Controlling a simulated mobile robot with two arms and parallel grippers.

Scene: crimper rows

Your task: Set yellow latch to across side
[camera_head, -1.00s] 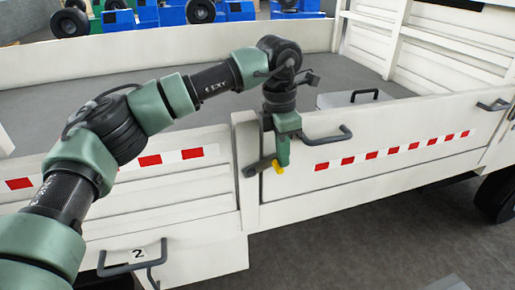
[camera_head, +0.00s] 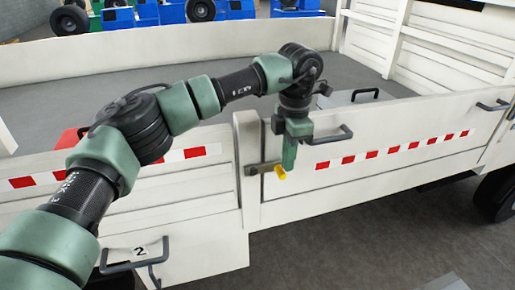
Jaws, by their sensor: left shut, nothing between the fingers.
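The yellow latch (camera_head: 281,173) is a short bar with a yellow knob on the white side panel, by the upright post. Its bar spans the gap from the post onto the panel on the right and lies about level. My left gripper (camera_head: 289,166) points down just behind and above the knob in the picture, shut and empty. I cannot tell whether it touches the knob. My right gripper is not in view.
The post (camera_head: 249,205) stands left of the latch. A grey handle (camera_head: 333,136) sticks out of the panel just right of my gripper. Open floor (camera_head: 360,240) lies in front.

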